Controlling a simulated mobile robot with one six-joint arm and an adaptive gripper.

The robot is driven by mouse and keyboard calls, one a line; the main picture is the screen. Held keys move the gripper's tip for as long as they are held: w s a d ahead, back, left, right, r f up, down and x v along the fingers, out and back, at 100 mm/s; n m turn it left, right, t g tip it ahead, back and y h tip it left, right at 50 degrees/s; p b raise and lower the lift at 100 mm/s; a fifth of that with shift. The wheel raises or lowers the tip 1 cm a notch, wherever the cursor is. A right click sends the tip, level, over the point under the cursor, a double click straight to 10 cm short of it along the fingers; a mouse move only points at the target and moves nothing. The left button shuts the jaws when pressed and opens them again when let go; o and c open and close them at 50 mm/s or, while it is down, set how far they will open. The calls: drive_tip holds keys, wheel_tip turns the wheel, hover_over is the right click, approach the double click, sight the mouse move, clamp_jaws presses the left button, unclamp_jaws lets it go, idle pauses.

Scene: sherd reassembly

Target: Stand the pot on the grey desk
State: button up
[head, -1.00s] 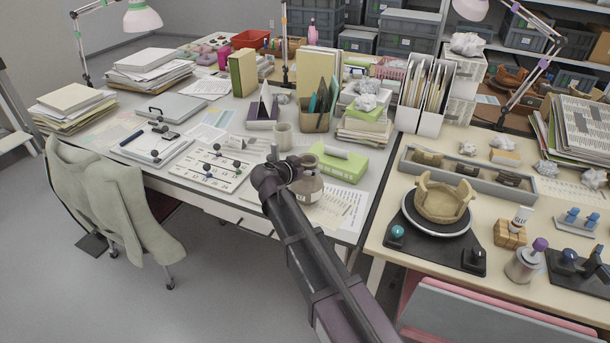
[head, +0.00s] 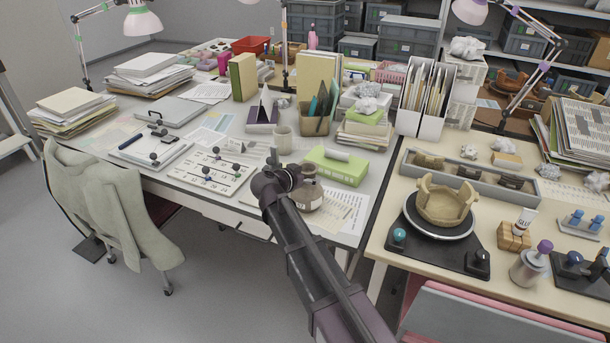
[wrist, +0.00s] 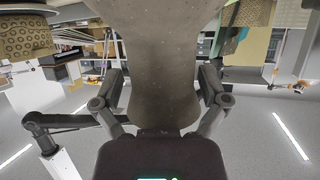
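The pot (head: 309,194) is a brown-grey jar with a pale label. It is over the front right part of the grey desk (head: 262,205), beside some printed sheets, and looks upright. My gripper (head: 285,180) is at its left side, and my arm hides part of it. In the wrist view the pot (wrist: 160,65) fills the middle, with a finger against each side of its narrower part. My gripper (wrist: 160,95) looks shut on it. I cannot tell whether its base touches the desk.
The cream table at right holds a broken bowl (head: 445,207) on a turntable (head: 411,228).

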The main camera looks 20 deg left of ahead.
drive_tip(key=shift+r, duration=0.1)
idle(0.4)
drive_tip(key=shift+r+p, duration=0.15)
drive_tip(key=shift+p, duration=0.15)
drive_tip(key=p+v, duration=0.4)
drive_tip(key=v, duration=0.8)
idle(0.3)
drive_tip(key=shift+d, duration=0.1)
